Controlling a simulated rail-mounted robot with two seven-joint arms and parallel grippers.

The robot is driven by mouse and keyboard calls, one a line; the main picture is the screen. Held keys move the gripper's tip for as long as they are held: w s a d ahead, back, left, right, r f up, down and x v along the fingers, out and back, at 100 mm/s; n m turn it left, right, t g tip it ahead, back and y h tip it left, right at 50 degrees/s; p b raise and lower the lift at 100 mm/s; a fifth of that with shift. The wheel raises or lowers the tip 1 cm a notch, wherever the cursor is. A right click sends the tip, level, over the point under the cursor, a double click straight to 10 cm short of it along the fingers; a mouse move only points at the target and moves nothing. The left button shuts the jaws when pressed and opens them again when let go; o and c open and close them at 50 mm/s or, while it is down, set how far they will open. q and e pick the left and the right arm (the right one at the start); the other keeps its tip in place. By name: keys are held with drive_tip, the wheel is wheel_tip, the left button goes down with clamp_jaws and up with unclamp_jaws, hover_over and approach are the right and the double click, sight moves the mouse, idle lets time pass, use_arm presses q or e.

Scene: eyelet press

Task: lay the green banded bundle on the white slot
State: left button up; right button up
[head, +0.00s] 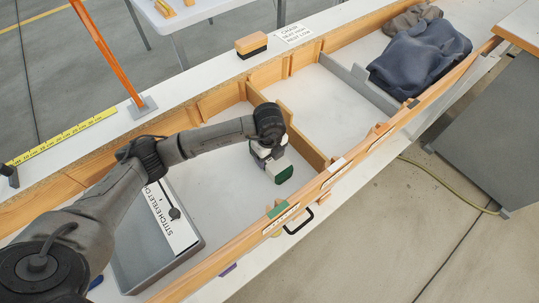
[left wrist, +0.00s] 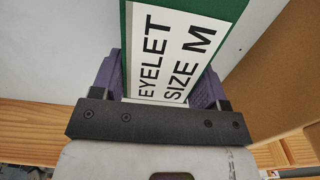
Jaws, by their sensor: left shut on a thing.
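My left gripper (head: 268,157) is shut on the green banded bundle, low inside the long wooden trough, left of a wooden divider. The bundle's dark green end (head: 281,173) shows below the gripper in the head view. In the left wrist view the green bundle (left wrist: 127,35) carries a white label reading "EYELET SIZE M", between my purple finger pads. I cannot tell whether it touches the floor. A white tab (head: 337,164) sits on the front rail, right of the gripper, near the divider's end. A green tab (head: 277,211) sits further left. My right gripper is not in view.
The wooden divider (head: 303,138) stands close to the gripper's right. Beyond it is bare pale floor (head: 325,95), then a grey divider (head: 362,83) and dark cloth (head: 418,52). A grey tray (head: 130,245) lies to the left. An orange-and-black block (head: 251,46) sits on the back ledge.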

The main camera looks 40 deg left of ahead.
use_arm(q)
drive_tip(key=shift+w, duration=0.15)
drive_tip(key=o, duration=1.1)
wheel_tip(320, 180, up, 10)
drive_tip(key=p, duration=0.4)
drive_tip(key=shift+r, duration=1.1)
